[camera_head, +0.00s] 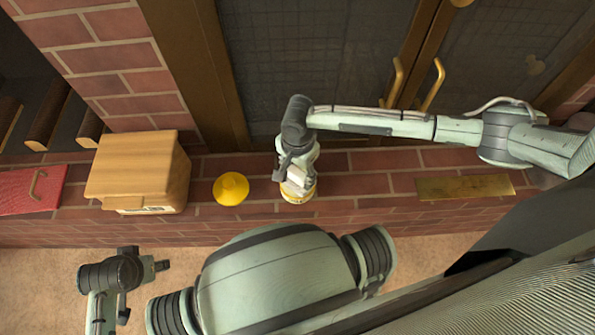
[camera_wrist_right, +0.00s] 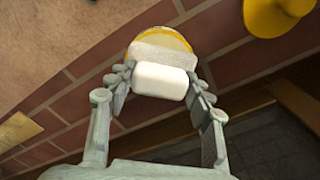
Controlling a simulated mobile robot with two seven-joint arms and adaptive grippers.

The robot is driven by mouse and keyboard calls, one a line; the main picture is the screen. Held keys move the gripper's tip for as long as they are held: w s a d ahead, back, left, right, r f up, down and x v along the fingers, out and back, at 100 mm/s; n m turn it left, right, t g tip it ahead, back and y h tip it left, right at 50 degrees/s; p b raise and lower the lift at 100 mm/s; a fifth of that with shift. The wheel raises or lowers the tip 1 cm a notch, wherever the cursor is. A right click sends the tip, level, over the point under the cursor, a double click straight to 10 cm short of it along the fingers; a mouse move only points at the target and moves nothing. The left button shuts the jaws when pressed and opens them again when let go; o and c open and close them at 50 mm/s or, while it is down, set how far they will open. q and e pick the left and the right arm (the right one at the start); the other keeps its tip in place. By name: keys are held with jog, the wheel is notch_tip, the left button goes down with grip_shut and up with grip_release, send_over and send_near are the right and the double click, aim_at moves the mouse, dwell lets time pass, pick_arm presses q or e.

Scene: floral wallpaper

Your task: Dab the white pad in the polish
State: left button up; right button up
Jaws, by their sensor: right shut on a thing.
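The white pad (camera_wrist_right: 160,80) is a pale block with a rougher strip on its far side. My right gripper (camera_head: 294,178) is shut on it, with a finger on each side in the right wrist view. The polish is in a round yellow tin (camera_head: 298,198) on the brick ledge, directly under the pad. In the right wrist view, the tin's yellow rim (camera_wrist_right: 160,32) shows past the pad. The pad overlaps the tin; whether it touches the polish is hidden. My left gripper (camera_head: 148,270) hangs over the floor, away from everything; its jaw state is unclear.
A yellow lid (camera_head: 231,188) lies left of the tin on the brick ledge (camera_head: 345,160). A wooden box (camera_head: 135,165) stands further left, beside a red handled object (camera_head: 30,190). A brass plate (camera_head: 465,187) lies to the right. Dark doors with brass handles (camera_head: 433,85) stand behind.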

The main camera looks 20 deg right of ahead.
aim_at(298, 173)
jog(key=shift+s+f, duration=0.1)
notch_tip(298, 173, up, 3)
jog(key=p, duration=0.3)
jog(key=shift+r, duration=2.05)
